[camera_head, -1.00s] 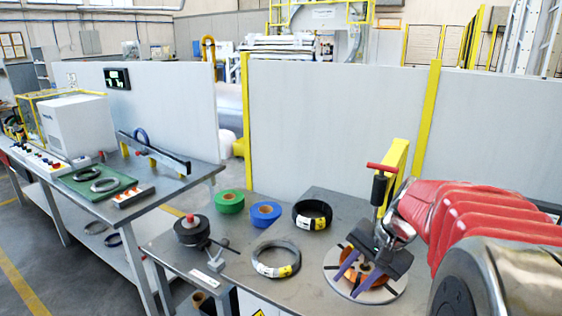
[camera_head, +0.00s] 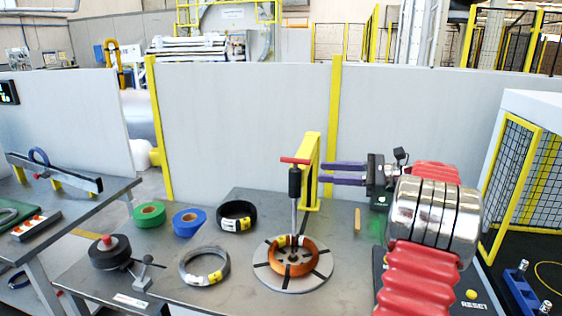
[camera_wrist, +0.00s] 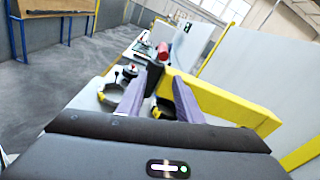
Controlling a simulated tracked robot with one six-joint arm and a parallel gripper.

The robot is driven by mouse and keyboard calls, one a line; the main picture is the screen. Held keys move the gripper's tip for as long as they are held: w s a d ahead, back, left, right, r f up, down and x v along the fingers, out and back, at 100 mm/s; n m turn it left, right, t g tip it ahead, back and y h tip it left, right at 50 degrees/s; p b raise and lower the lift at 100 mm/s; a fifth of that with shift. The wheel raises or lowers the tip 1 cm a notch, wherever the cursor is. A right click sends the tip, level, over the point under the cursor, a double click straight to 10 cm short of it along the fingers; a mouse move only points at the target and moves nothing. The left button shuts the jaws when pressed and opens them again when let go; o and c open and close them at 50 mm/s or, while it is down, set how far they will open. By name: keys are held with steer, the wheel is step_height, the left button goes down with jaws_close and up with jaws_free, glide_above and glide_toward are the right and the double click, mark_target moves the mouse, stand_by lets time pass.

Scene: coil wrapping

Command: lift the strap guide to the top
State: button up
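The strap guide is an upright rod with a black grip (camera_head: 295,182) and a red crossbar (camera_head: 295,160) on top, beside a yellow post (camera_head: 313,165). Its rod reaches down to an orange coil (camera_head: 293,256) on a round slotted plate (camera_head: 264,278). My gripper (camera_head: 325,174) is level with the black grip, to its right, purple fingers pointing left. The fingers are apart with nothing seen between them. In the wrist view the red end (camera_wrist: 163,50) shows just beyond and between the fingertips (camera_wrist: 158,80). Whether the fingers touch the post is unclear.
The yellow bracket (camera_wrist: 225,98) runs close along the right finger in the wrist view. On the table are a grey coil (camera_head: 203,267), a black coil (camera_head: 236,216), blue tape (camera_head: 188,221), green tape (camera_head: 149,215) and a strap reel (camera_head: 108,254). A partition (camera_head: 240,120) stands behind.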

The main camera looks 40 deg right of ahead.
mark_target(282, 159)
steer(key=r, duration=0.2)
steer(key=shift+s+a+r+y, duration=0.2)
steer(key=shift+r+y, duration=0.1)
steer(key=shift+y, duration=0.1)
steer(key=shift+w+a, duration=0.1)
steer(key=shift+w, duration=0.05)
steer(key=x, duration=1.3)
steer(key=shift+w+a, duration=0.1)
steer(key=shift+w, duration=0.2)
steer(key=shift+c, duration=0.2)
jaws_close()
steer(key=shift+a, duration=0.15)
steer(key=shift+r, duration=0.15)
